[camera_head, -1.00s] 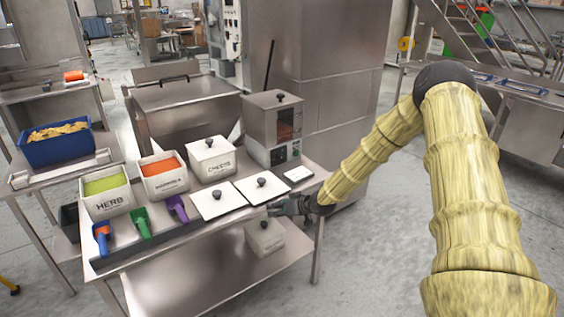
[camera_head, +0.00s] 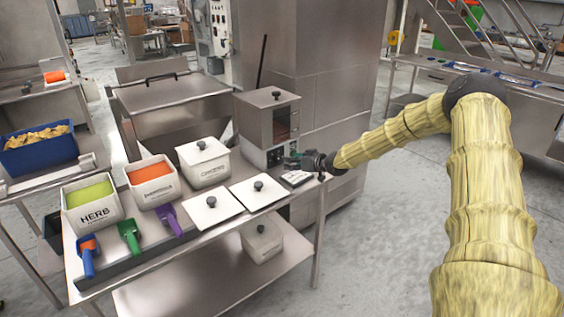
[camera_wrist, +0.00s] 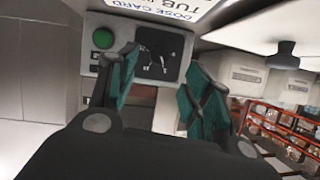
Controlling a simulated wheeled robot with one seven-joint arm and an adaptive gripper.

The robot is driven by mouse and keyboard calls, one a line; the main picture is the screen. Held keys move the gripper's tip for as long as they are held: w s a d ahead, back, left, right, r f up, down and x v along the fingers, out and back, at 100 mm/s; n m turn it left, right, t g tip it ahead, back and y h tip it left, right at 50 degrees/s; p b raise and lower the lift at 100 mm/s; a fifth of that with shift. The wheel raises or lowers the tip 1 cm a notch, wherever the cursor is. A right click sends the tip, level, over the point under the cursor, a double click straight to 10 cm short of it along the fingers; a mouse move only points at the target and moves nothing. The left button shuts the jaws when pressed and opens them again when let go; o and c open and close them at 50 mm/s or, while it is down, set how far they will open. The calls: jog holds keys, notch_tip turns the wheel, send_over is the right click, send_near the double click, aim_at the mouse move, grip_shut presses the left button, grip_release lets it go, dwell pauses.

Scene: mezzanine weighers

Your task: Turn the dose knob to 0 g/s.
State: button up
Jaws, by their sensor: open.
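The dispenser (camera_head: 268,117) stands at the back right of the bench, with its control panel on the lower front. In the wrist view the panel has a green button (camera_wrist: 103,38) and a black dial face with white marks; the dose knob (camera_wrist: 157,58) is dark against it, and its setting is not readable. My gripper (camera_head: 290,160) is at the panel front, at the bench's right end. In the wrist view my gripper (camera_wrist: 160,85) has its teal fingers apart, with the dial beyond and between them. I cannot tell whether they touch the knob.
A dose card (camera_wrist: 170,8) lies close to my gripper, and also shows in the head view (camera_head: 296,178). White lids (camera_head: 211,207), a lidded tub (camera_head: 203,163) and an herb tub (camera_head: 92,208) stand left on the bench. Floor to the right is clear.

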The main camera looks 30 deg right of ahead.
aim_at(279, 160)
jog(key=shift+x, duration=1.3)
jog(key=shift+p+x, duration=0.3)
jog(key=shift+x, duration=2.35)
jog(key=shift+w, duration=0.1)
jog(key=shift+f, duration=0.1)
jog(key=shift+c, duration=0.2)
jog(key=c, duration=1)
